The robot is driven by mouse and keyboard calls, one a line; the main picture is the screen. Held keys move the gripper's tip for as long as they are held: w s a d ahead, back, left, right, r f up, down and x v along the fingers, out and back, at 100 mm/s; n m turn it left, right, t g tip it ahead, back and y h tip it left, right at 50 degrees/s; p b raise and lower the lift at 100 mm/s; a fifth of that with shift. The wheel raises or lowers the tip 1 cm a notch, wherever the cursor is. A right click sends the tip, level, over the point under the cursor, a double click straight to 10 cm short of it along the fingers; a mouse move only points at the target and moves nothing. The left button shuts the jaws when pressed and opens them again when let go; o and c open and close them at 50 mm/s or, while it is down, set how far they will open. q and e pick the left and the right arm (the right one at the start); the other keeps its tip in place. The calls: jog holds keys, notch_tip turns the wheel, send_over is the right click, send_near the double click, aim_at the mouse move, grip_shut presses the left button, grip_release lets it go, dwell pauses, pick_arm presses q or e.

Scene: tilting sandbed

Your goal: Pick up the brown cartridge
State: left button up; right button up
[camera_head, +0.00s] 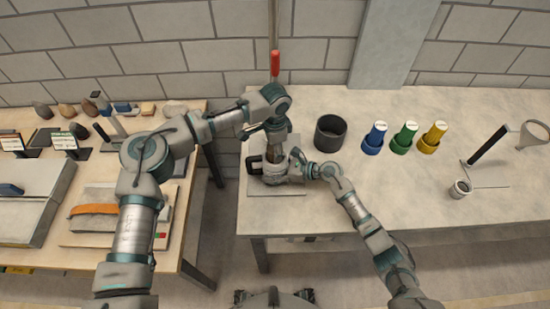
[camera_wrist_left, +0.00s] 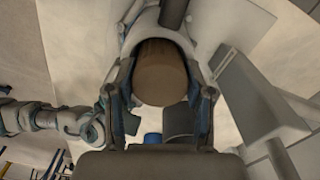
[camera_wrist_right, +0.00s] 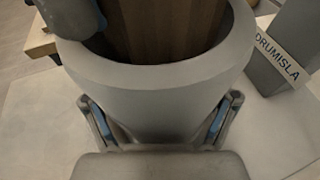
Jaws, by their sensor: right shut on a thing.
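The brown cartridge (camera_wrist_left: 162,75) shows its round end in the left wrist view, between the fingers of my left gripper (camera_wrist_left: 163,115), with a small gap at each side. My left gripper (camera_head: 277,134) is open and points down over the cartridge from above. In the right wrist view the cartridge (camera_wrist_right: 165,30) stands inside a grey cylindrical holder (camera_wrist_right: 160,95). My right gripper (camera_wrist_right: 155,125) is shut on this holder's wall from the side. The holder (camera_head: 273,175) also shows in the head view, where the arms partly hide the cartridge.
A dark open cup (camera_head: 330,133) stands just right of the holder. Blue (camera_head: 375,138), green (camera_head: 404,138) and yellow (camera_head: 433,138) cylinders stand farther right. A grey post with lettering (camera_wrist_right: 280,50) is beside the holder.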

pick_arm(q)
grip_shut()
pick_arm(e)
jog(key=shift+s+a, duration=0.1)
pick_arm(q)
jog(key=shift+w, duration=0.1)
notch_tip(320, 180, up, 18)
pick_arm(e)
jog(key=o, duration=0.6)
jog(key=shift+c, duration=0.2)
pick_arm(q)
jog(key=shift+a, duration=0.1)
pick_arm(e)
jog(key=shift+o, duration=0.5)
